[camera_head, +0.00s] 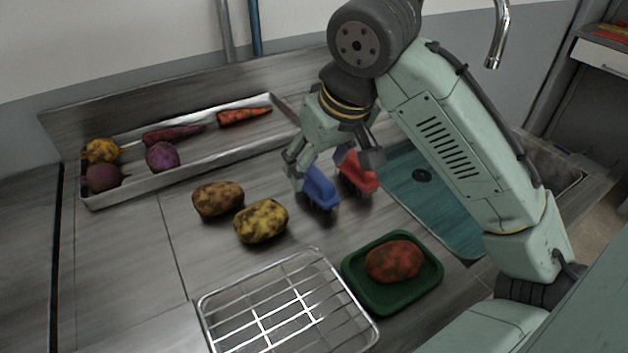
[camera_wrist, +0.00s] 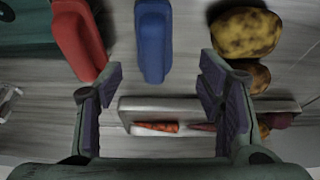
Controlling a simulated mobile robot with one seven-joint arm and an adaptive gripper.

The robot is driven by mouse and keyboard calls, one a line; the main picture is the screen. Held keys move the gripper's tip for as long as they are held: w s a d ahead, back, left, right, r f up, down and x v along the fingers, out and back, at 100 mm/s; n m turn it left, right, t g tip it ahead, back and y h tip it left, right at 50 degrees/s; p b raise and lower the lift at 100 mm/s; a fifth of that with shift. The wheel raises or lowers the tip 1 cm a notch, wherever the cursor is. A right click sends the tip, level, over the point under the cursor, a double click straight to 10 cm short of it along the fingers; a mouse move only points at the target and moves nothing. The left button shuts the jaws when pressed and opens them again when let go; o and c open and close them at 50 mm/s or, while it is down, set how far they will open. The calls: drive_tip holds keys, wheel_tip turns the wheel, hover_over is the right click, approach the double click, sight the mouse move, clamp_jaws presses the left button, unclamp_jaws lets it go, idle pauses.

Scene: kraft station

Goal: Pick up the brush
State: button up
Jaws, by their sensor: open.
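Two brushes stand on the steel counter, bristles down. The blue brush (camera_head: 321,187) is left of the red brush (camera_head: 358,173) in the head view. In the wrist view the blue brush (camera_wrist: 153,40) lies ahead of the gap between my fingers, and the red brush (camera_wrist: 79,38) lies ahead of my left finger. My gripper (camera_head: 332,170) is open, pointing down close over the brushes, and partly hides them. In the wrist view my gripper (camera_wrist: 160,95) has nothing between its fingers. I cannot tell whether a finger touches a brush.
Two potatoes (camera_head: 261,221) (camera_head: 218,199) lie left of the brushes. A steel tray (camera_head: 215,151) of vegetables is behind. A wire rack (camera_head: 290,310) and a green tray (camera_head: 356,289) with a reddish potato (camera_head: 394,262) are in front. A teal basin (camera_head: 440,205) is to the right.

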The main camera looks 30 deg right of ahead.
sight(316, 172)
drive_tip(key=x, duration=0.1)
drive_tip(key=p+x, duration=0.1)
drive_tip(key=x, duration=0.3)
drive_tip(key=shift+w+d, duration=0.1)
drive_tip(key=shift+d, duration=0.25)
drive_tip(key=shift+c, duration=0.2)
drive_tip(key=shift+r, duration=0.1)
drive_tip(key=c, duration=1.3)
